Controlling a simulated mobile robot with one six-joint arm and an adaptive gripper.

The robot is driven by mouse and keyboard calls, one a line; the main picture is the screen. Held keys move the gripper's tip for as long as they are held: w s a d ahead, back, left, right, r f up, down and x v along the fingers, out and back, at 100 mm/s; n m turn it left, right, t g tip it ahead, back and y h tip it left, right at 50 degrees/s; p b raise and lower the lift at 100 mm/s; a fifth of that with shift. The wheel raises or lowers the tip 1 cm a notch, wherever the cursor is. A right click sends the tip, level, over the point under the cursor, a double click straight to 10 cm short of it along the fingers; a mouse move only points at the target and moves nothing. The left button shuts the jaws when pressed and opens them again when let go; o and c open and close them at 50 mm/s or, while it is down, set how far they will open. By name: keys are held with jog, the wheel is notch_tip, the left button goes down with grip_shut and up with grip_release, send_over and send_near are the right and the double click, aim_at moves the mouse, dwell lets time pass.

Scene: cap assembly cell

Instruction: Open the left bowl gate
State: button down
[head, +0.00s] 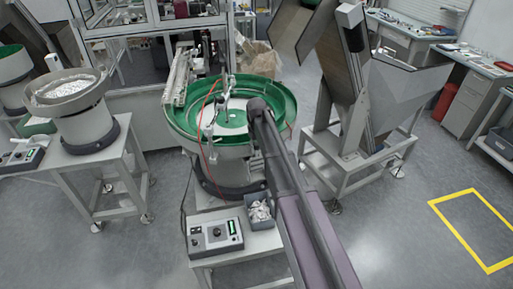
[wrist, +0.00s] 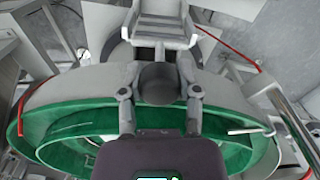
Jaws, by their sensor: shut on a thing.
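In the wrist view my gripper (wrist: 158,78) has its two grey fingers on either side of a dark round knob (wrist: 157,88), closed on it. A pale grey bracket-like part (wrist: 160,35) lies just beyond the knob; I cannot tell whether this is the gate or how far it is open. The green feeder bowl (wrist: 60,150) spreads beneath and around my gripper. In the head view this green bowl (head: 180,122) stands in the middle, and my dark arm reaches over its right side. The arm hides the knob and my fingers there.
A metal feeder bowl (head: 68,92) stands on a bench at the left. A control box (head: 215,235) and a small bin of parts (head: 260,213) sit in front of the green bowl. A grey hopper (head: 400,90) stands right. Red tubing (head: 203,130) crosses the green bowl.

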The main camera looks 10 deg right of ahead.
jog(key=shift+r+p, duration=0.35)
jog(key=shift+r, duration=0.25)
jog(key=shift+c, duration=1.5)
grip_release()
jog(key=shift+f, duration=0.2)
